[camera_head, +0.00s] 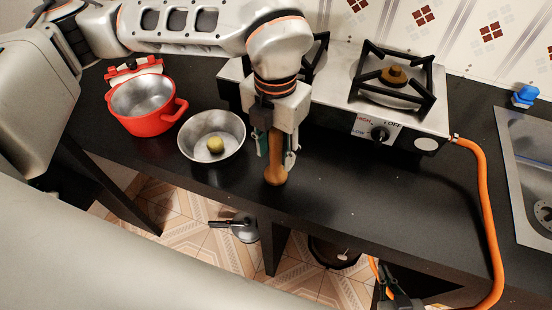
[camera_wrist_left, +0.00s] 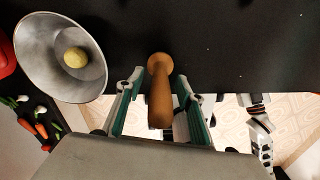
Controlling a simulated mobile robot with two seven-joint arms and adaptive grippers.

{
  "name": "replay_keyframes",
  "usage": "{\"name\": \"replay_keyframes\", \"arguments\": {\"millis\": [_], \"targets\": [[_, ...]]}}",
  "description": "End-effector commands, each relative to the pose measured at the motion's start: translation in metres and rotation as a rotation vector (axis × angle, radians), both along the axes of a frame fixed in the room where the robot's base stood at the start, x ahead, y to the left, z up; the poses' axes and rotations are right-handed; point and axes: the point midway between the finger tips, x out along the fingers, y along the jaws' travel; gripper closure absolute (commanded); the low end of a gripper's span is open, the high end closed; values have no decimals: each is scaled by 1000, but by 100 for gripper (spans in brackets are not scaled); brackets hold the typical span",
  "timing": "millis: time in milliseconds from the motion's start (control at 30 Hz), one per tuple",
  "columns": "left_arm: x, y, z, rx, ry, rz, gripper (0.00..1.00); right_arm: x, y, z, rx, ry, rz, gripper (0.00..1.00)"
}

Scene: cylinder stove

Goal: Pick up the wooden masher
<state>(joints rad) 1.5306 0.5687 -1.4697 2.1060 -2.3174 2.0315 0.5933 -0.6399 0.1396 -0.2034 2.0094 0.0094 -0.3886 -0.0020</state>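The wooden masher (camera_head: 275,172) stands near the front edge of the black counter, to the right of the metal bowl. My left gripper (camera_head: 276,152) comes down over it from above. In the left wrist view the masher (camera_wrist_left: 160,88) lies between the two green-padded fingers of my left gripper (camera_wrist_left: 158,98). The fingers are spread, with a clear gap on the left side and a narrower one on the right. In the head view the gripper hides the masher's upper part. I cannot clearly make out my right gripper.
A metal bowl (camera_head: 183,140) holding a yellowish round item (camera_head: 215,145) stands just left of the masher. A red pot (camera_head: 147,122) is further left. The stove (camera_head: 430,118) stands behind, with an orange hose (camera_head: 485,205) on its right. The counter right of the masher is clear.

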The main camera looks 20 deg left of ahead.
Motion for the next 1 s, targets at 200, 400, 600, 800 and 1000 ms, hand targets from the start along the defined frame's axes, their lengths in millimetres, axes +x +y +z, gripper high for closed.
{"name": "replay_keyframes", "arguments": {"millis": [200,400,600,800,1000], "targets": [[0,0,-1,0,-1,0,63,10,-2,6,-3,-18,-3,100],[0,0,-1,0,-1,0,100,12,-3,7,-3,-22,-4,100],[0,0,-1,0,-1,0,100,10,-3,6,-2,-18,-4,100],[1,0,3,-1,-2,0,100,5,-2,4,-1,-9,-3,100],[1,0,23,-2,-6,0,100,2,-1,5,0,-6,-2,100]]}}
